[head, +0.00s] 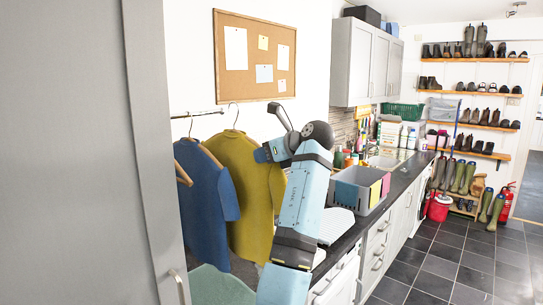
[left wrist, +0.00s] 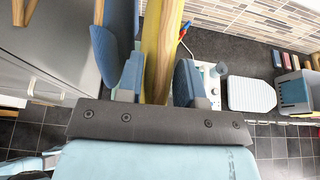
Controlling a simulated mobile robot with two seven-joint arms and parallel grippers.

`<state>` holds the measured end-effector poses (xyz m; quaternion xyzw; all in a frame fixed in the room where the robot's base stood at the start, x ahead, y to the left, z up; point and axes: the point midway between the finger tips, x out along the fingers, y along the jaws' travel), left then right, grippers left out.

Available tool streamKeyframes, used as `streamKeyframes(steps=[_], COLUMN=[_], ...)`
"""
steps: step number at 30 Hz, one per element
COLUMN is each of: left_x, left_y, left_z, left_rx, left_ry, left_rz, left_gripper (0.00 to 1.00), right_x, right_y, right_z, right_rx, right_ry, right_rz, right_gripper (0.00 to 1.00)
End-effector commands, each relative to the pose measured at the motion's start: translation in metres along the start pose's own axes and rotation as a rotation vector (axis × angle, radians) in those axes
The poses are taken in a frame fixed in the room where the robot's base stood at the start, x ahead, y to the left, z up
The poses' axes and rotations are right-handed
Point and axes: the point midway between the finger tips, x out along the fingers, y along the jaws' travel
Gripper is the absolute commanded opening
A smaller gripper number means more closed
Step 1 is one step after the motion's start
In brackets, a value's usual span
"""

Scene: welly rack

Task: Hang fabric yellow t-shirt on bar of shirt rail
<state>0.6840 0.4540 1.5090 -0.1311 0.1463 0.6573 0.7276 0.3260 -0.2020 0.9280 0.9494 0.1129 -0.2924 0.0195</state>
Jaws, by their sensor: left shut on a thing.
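The yellow t-shirt (head: 250,185) hangs upright on a wooden hanger (left wrist: 160,60) with a wire hook (head: 233,108). My left gripper (head: 262,153) is at the shirt's right shoulder; in the left wrist view its fingers (left wrist: 158,85) are shut with the hanger wood and yellow fabric between them. The bar of the shirt rail (head: 195,114) runs in from the left. The hook appears just right of the bar's visible end; I cannot tell whether they touch. My right gripper is not in view.
A blue shirt (head: 203,185) hangs on the rail left of the yellow one, with wooden hangers (head: 183,172) beside it. A grey cabinet (head: 75,150) fills the left. A counter with a grey crate (head: 345,195) stands to the right. Dark floor tiles are clear at right.

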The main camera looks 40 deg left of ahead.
Motion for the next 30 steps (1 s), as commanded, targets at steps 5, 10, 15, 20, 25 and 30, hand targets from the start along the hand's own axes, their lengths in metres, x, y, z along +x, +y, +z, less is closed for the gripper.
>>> streamKeyframes(steps=[5,10,15,20,25,30], left_x=[0.010,0.020,0.029,0.038,0.047,0.057], left_y=[0.000,0.000,0.000,0.000,0.000,0.000], left_z=[0.005,0.009,0.013,0.017,0.021,0.025], left_rx=[-0.001,-0.001,0.000,-0.001,-0.001,-0.002], left_ry=[-0.002,-0.002,-0.001,-0.002,-0.002,-0.001], left_rz=[-0.001,0.000,0.000,0.000,0.000,0.000], left_gripper=[0.00,0.00,0.00,0.00,0.00,0.00], right_x=[0.000,0.000,-0.001,-0.001,-0.001,0.000], right_y=[0.000,0.000,0.001,0.001,0.001,0.002], right_z=[-0.001,-0.002,-0.002,-0.002,-0.002,-0.002], right_rx=[0.000,0.000,0.000,0.000,0.000,-0.001], right_ry=[0.001,0.003,0.004,0.004,0.004,0.003], right_rz=[0.000,0.001,0.002,0.002,0.003,0.002], right_gripper=[0.43,0.43,0.43,0.43,0.43,0.43])
